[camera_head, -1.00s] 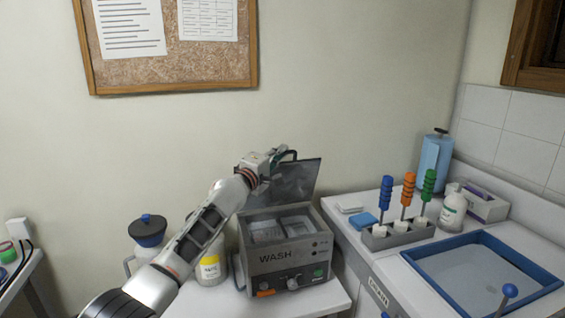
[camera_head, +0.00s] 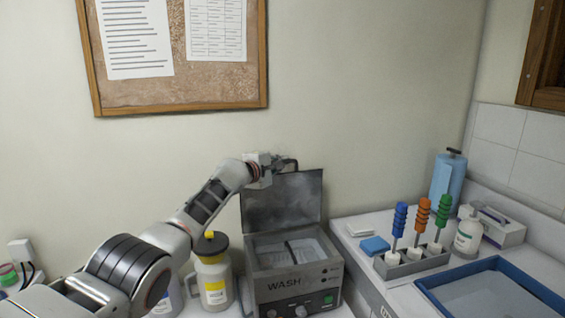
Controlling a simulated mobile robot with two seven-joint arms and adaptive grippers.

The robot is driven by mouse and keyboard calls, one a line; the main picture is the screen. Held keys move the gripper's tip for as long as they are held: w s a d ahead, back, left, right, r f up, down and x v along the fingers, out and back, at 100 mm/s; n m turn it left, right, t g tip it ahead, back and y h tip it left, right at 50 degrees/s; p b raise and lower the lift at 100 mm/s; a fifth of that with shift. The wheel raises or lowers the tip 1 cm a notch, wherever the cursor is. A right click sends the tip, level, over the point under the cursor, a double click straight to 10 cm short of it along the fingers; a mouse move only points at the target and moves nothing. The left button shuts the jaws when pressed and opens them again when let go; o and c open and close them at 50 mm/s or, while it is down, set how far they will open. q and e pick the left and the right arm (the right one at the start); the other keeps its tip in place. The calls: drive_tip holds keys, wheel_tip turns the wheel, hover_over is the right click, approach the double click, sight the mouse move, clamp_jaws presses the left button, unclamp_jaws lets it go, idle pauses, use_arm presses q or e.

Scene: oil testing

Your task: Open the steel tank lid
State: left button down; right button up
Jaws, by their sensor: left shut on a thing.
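The steel tank (camera_head: 291,284), marked WASH, stands on the white table with its basin showing from above. Its lid (camera_head: 285,205) is raised and stands about upright at the back edge of the tank. My left gripper (camera_head: 280,163) is at the lid's top edge, shut on the dark lid handle (camera_head: 291,164). The fingers are small and partly hidden by the wrist. My right gripper does not show.
On the right counter stand a rack (camera_head: 410,263) with colored-handled tools, a blue tray (camera_head: 431,288), a white bottle (camera_head: 469,235) and a blue roll (camera_head: 447,180).

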use_arm(q)
drive_tip(key=shift+w+r, duration=0.15)
drive_tip(key=shift+w, duration=0.15)
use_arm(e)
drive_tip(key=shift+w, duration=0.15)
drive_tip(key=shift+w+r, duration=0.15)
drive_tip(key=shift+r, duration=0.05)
use_arm(q)
drive_tip(key=c, duration=2.4)
unclamp_jaws()
